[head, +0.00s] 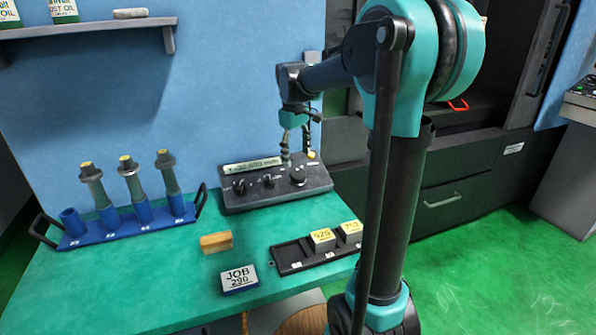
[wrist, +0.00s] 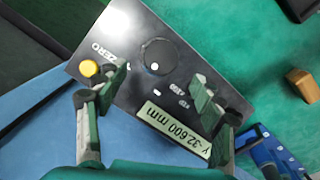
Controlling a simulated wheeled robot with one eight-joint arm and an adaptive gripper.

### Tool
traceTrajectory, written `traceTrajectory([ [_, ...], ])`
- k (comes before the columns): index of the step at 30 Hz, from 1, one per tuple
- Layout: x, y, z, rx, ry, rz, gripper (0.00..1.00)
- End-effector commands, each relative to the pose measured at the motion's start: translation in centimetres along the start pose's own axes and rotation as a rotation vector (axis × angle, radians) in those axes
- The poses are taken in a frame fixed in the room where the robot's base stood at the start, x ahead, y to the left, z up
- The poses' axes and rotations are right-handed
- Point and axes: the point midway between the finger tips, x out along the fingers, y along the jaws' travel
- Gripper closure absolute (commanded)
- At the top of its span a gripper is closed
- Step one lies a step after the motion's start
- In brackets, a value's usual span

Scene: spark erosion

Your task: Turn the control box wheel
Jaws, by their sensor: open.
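The dark control box (head: 325,181) stands at the back of the green bench against the blue wall. Its black round wheel (head: 298,177) is on the right part of its top; it also shows in the wrist view (wrist: 159,56), with a white dot near its lower rim. My gripper (head: 295,153) is above the box, pointing down, open and empty. In the wrist view my gripper (wrist: 161,82) has its fingers apart, either side of and below the wheel. Contact with the wheel is not visible.
A yellow button (wrist: 89,68) is beside the left finger. Smaller knobs (head: 240,187) sit on the box's left. A blue rack (head: 110,233) with tool holders stands left. A wooden block (head: 216,242), JOB sign (head: 239,279) and black tray (head: 293,265) lie in front.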

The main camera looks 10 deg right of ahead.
Motion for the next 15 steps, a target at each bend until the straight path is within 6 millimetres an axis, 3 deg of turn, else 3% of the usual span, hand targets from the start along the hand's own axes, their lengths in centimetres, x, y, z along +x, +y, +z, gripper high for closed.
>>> traceTrajectory([
  [6,4.0,0.0,0.0,0.001,0.000,0.000,0.32],
  [15,6.6,0.0,0.0,0.000,0.000,0.000,0.32],
])
